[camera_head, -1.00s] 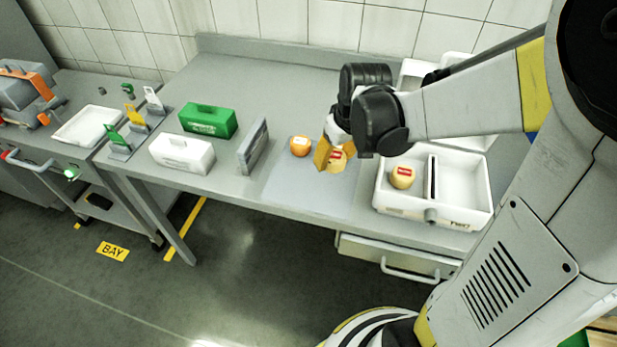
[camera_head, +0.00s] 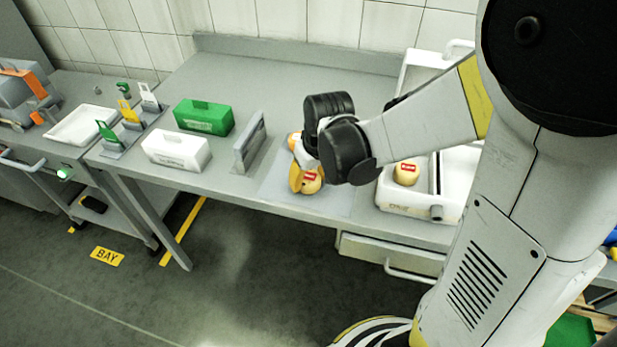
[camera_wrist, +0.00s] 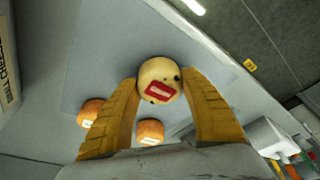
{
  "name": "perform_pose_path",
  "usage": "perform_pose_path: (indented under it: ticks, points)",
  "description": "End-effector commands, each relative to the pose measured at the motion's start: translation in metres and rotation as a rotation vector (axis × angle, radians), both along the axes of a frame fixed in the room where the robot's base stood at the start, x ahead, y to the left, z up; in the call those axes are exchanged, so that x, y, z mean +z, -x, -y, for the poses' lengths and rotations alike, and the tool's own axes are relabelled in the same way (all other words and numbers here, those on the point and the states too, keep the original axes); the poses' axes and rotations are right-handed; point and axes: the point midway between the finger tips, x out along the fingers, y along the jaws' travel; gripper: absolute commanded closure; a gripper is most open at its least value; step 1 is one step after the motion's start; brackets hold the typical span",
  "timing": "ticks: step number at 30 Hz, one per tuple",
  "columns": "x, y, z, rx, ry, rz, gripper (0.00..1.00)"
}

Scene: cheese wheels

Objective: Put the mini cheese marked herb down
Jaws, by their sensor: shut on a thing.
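My gripper (camera_head: 307,178) has yellow fingers and is shut on a pale yellow mini cheese (camera_head: 313,183) with a red label; the label's writing is too small to read. In the wrist view the held cheese (camera_wrist: 158,72) sits between the fingertips, over the grey mat (camera_wrist: 110,60). I cannot tell whether it touches the mat. Two orange mini cheeses lie on the mat in the wrist view, one at the left (camera_wrist: 91,111) and one nearer the middle (camera_wrist: 150,131). In the head view the gripper mostly hides them.
A white divided crate (camera_head: 400,197) at the right holds another pale cheese (camera_head: 406,174) with a red label. A grey upright stand (camera_head: 249,145) is left of the mat. White (camera_head: 176,150) and green (camera_head: 204,117) boxes stand further left. The table's front edge is close.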

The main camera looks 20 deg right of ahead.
Motion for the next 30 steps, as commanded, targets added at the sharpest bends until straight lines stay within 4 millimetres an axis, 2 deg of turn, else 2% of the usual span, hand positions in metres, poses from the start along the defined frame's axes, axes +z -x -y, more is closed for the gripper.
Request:
perform_pose_path:
  ticks: [2, 3, 4, 13, 17, 30]
  points:
    - [-0.004, 0.000, 0.000, 0.000, 0.000, 0.000, 0.81]
    - [-0.003, 0.000, 0.000, 0.000, 0.000, 0.000, 0.36]
    - [-0.002, 0.000, 0.000, 0.000, 0.000, 0.000, 0.28]
    - [-0.002, 0.000, 0.000, 0.000, 0.000, 0.000, 0.28]
    - [0.009, 0.002, 0.000, 0.000, 0.000, 0.000, 0.28]
    - [0.099, 0.026, 0.004, 0.000, 0.000, 0.000, 0.28]
